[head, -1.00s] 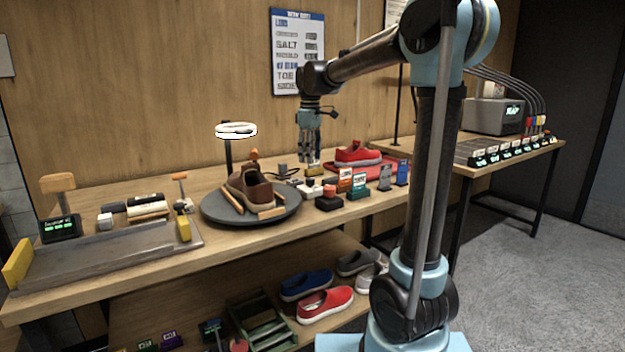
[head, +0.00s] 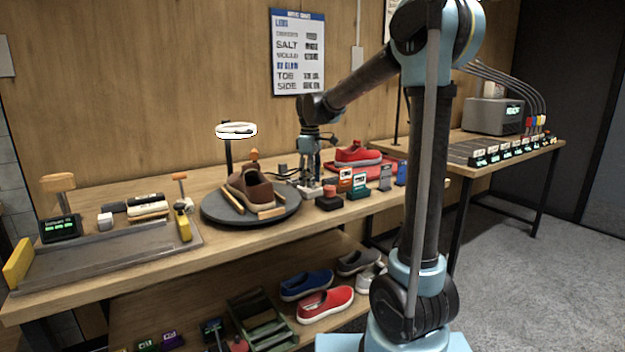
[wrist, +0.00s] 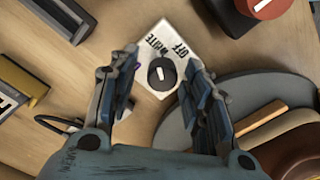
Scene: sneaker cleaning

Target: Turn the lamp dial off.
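The lamp dial (wrist: 162,73) is a dark round knob with a short white mark, on a white plate (wrist: 152,40) printed WHITE and OFF. The mark points roughly toward the printed words; I cannot tell which setting it is on. My gripper (wrist: 163,62) is open, with one finger on each side of the knob and visible gaps between. In the head view my gripper (head: 310,182) points straight down over the plate. The ring lamp (head: 236,130) glows white on its post.
A grey turntable (head: 215,206) with a brown shoe (head: 250,187) stands close left of the gripper. A dark block with a red top (head: 329,191) is close on the right. A red sneaker (head: 358,155) lies on a red tray behind. A cable runs beside the plate.

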